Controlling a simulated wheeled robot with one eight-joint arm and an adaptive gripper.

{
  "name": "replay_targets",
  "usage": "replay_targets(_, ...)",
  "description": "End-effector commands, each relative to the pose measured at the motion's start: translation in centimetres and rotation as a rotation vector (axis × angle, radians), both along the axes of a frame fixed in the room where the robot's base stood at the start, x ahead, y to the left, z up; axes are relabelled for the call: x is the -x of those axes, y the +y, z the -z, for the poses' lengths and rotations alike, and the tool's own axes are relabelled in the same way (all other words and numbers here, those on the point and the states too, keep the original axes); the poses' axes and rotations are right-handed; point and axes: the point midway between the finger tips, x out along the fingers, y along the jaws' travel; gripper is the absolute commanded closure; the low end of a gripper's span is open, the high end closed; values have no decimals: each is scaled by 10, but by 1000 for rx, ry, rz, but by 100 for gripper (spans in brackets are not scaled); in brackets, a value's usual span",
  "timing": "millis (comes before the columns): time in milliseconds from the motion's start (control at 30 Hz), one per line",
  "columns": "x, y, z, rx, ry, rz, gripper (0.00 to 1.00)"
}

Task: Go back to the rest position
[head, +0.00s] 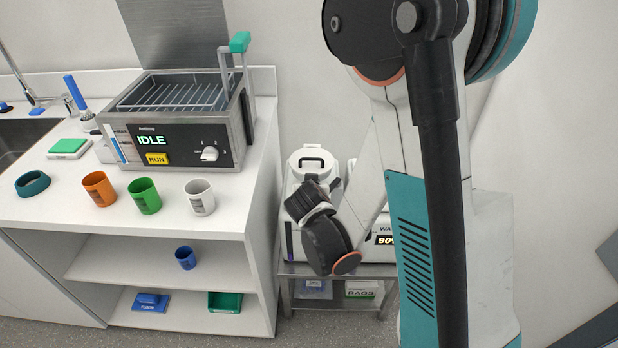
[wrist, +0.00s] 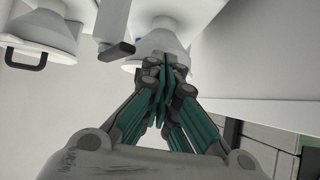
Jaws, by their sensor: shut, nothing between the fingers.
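My gripper (wrist: 164,78) shows in the wrist view with its teal-sided fingers drawn together, shut and empty. White equipment with a cone-shaped part (wrist: 160,38) stands just beyond the fingertips; I cannot tell whether they touch it. In the head view my arm comes down on the right and bends to a dark wrist joint in front of white equipment (head: 313,160) beside the bench. The fingers cannot be made out in the head view.
The white bench (head: 232,220) at left holds a bath showing IDLE (head: 242,112), an orange cup (head: 99,189), a green cup (head: 145,196) and a white cup (head: 200,197). A low metal cart (head: 286,270) bears the white equipment. A black handle (wrist: 40,60) shows in the wrist view.

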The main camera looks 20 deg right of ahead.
Motion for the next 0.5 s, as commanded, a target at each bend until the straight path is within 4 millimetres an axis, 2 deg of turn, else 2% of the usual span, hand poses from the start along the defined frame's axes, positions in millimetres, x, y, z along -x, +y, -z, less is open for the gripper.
replay_targets(267,3,1,-4,0,6,-3,100)
replay_targets(367,8,1,-15,0,23,-15,100)
replay_targets(500,21,2,-39,-1,62,-43,100)
